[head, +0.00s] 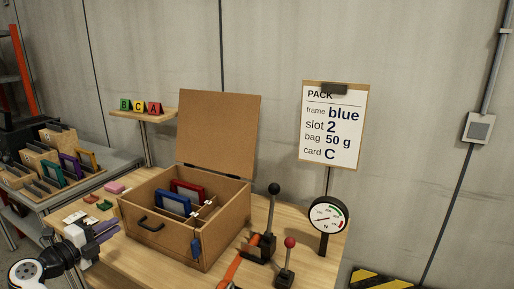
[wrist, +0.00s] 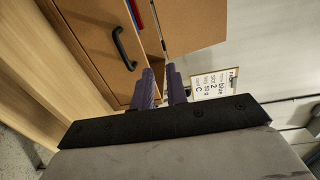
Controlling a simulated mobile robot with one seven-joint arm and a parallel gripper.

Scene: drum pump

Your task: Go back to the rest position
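My gripper (head: 112,229) is at the lower left in the head view, left of the wooden box (head: 193,220) and beside its front. In the wrist view the two purple fingers (wrist: 161,80) are a small gap apart, with nothing seen between them. The box's black handle (wrist: 123,50) is near the fingertips in that view, and the fingers look clear of it. The box lid (head: 218,135) stands open. A blue frame (head: 173,204) and a red frame (head: 188,189) stand inside the box.
A clipboard (head: 331,125) reads frame blue, slot 2, bag 50 g, card C. Levers (head: 268,240) and a gauge (head: 327,216) stand right of the box. Coloured B, C, A cards (head: 140,106) sit on a small shelf. A rack of frames (head: 58,163) is at left.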

